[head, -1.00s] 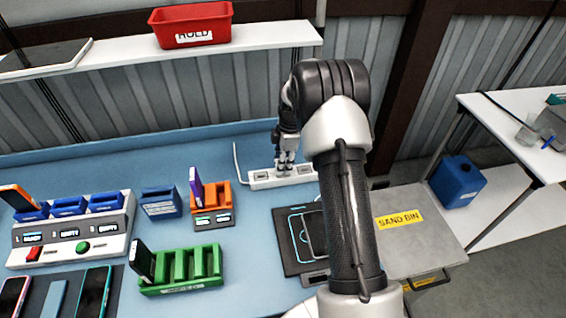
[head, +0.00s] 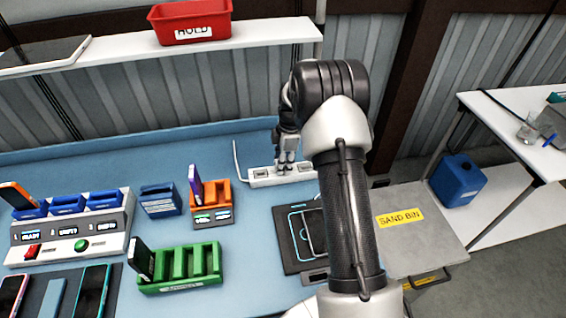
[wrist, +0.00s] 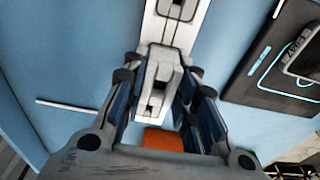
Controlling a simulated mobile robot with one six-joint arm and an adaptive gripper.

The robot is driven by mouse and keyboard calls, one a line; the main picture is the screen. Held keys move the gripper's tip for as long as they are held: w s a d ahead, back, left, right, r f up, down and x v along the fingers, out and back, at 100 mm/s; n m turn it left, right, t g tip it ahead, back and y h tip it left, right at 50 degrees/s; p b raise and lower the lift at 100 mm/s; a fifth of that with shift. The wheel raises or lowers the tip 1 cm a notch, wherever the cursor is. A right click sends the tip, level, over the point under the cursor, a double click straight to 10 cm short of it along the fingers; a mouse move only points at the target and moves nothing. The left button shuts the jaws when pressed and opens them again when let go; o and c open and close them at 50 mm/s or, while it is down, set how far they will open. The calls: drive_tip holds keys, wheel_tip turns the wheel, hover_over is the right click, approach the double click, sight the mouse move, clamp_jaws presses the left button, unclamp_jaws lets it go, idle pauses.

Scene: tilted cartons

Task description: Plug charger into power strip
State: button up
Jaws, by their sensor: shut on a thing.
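The white power strip (head: 262,178) lies on the blue bench near its back edge, with a pale cord at its left end. In the wrist view the strip (wrist: 180,28) runs down from the top edge, with dark sockets showing. My gripper (head: 286,158) points down over the strip. It is shut on a pale block, which appears to be the charger (wrist: 164,72), between the two fingers in the wrist view. The block is right at the strip; its prongs are hidden, so I cannot tell whether it is seated in a socket.
An orange dock (head: 217,197) with a purple phone stands left of the strip, beside a blue dock (head: 160,201). A green rack (head: 181,268) is nearer. A black pad (head: 292,255) lies partly behind my arm. A shelf with a red bin (head: 190,21) is above.

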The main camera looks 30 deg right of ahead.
drive_tip(key=shift+f, duration=0.15)
drive_tip(key=o, duration=1.2)
drive_tip(key=r, duration=0.4)
drive_tip(key=d+r, duration=0.1)
drive_tip(key=r, duration=0.7)
drive_tip(key=shift+s+d, duration=0.2)
drive_tip(key=shift+r, duration=0.1)
